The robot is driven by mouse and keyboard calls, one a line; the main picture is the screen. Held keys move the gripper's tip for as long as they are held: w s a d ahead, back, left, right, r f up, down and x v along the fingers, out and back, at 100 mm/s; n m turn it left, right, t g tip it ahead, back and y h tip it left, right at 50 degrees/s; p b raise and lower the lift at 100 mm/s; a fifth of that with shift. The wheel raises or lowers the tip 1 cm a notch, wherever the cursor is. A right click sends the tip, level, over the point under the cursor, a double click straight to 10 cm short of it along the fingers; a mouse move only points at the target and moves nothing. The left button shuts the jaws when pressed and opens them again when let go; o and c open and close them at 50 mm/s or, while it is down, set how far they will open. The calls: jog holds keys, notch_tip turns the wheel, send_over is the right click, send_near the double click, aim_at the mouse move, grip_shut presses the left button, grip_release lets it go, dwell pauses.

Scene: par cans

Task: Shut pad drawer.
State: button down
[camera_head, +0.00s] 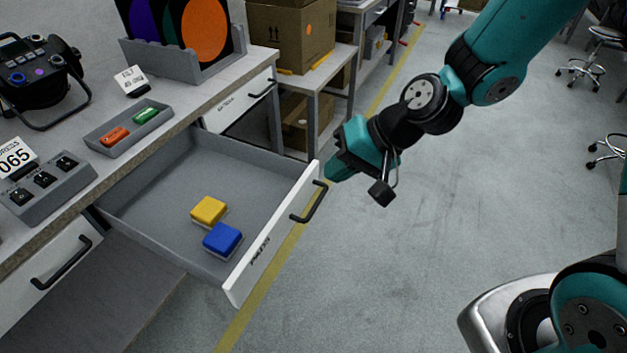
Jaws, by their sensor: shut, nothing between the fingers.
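The pad drawer (150,198) is pulled far out from under the bench, to the left of my arm. Its white front panel (280,232) carries a label and a black bar handle (311,203). A yellow pad (209,210) and a blue pad (223,239) lie inside on the drawer floor, near the front. My gripper (332,172) is shut and empty. It appears close to the far right end of the front panel, on the outer side. I cannot tell whether it touches the panel.
Another drawer (238,103) beyond is shut. A cardboard box (290,38) stands behind.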

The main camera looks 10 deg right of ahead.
aim_at(306, 193)
jog(key=w+d+f+m+t+p, duration=0.25)
jog(key=w+d+f+m, duration=0.2)
jog(key=f+m, duration=0.3)
jog(key=shift+n+t+h, duration=0.25)
jog(key=shift+n+h, duration=0.05)
jog(key=shift+n, duration=0.15)
jog(key=x, duration=1.1)
jog(key=shift+s+d+f, duration=0.1)
jog(key=shift+d+f, duration=0.05)
jog(key=shift+f, duration=0.05)
